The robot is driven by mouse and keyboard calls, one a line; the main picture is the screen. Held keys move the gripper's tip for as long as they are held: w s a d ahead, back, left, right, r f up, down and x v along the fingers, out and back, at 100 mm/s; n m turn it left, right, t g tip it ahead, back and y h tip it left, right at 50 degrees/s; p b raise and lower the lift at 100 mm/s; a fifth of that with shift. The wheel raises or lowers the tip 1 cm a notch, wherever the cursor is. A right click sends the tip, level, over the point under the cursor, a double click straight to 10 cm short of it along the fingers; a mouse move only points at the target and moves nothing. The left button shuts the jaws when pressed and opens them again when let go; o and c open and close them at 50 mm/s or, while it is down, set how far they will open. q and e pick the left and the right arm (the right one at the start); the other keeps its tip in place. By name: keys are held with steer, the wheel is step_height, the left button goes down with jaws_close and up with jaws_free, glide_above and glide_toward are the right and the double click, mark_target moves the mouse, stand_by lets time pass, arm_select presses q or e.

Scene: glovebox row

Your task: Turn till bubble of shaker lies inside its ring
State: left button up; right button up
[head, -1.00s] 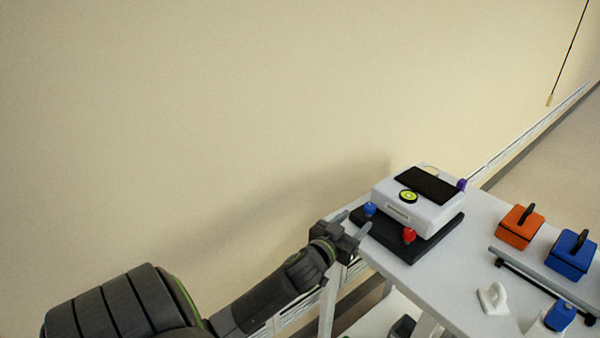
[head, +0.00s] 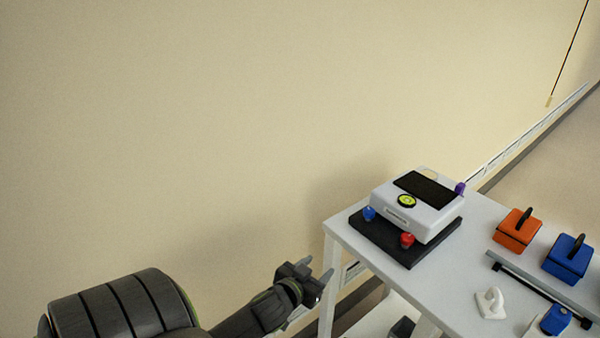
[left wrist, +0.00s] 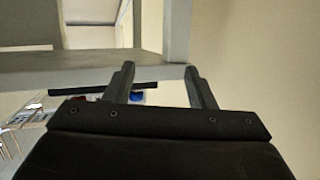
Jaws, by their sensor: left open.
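The shaker (head: 430,205) is a white box with a dark top panel, standing on a black base plate (head: 385,240) at the table's left end. Its round yellow-green bubble level (head: 406,201) sits on the top; the bubble is too small to place against its ring. A blue knob (head: 369,214), a red knob (head: 407,240) and a purple knob (head: 460,188) show at its corners. My left gripper (head: 318,272) is open and empty, left of the table and apart from the shaker. In the left wrist view its two fingers (left wrist: 160,85) stand apart. My right gripper is not in view.
The white table (head: 445,275) also holds an orange box (head: 517,231), a blue box (head: 568,259), a grey rail (head: 540,289) and a white handled piece (head: 491,303). A table leg (head: 331,285) stands right beside my left gripper. The wall fills the left side.

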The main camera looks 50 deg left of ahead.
arm_select(q)
steer(key=s+f+g+p, duration=0.5)
steer(key=f, duration=0.7)
steer(key=shift+s+f+g, duration=0.2)
steer(key=shift+f+g, duration=0.1)
steer(key=shift+f, duration=0.1)
steer(key=s+d+f+g+h, duration=0.1)
steer(key=s+d+f+g, duration=0.25)
steer(key=s+f, duration=1.15)
steer(key=s+d+f+g, duration=0.2)
steer(key=s+f, duration=0.3)
steer(key=s, duration=0.3)
steer(key=s+d+f+m+g+h, duration=0.1)
steer(key=s+d+f+g, duration=0.1)
steer(key=s+f, duration=0.3)
steer(key=s+d, duration=0.1)
steer(key=s, duration=0.2)
steer(key=shift+s, duration=0.35)
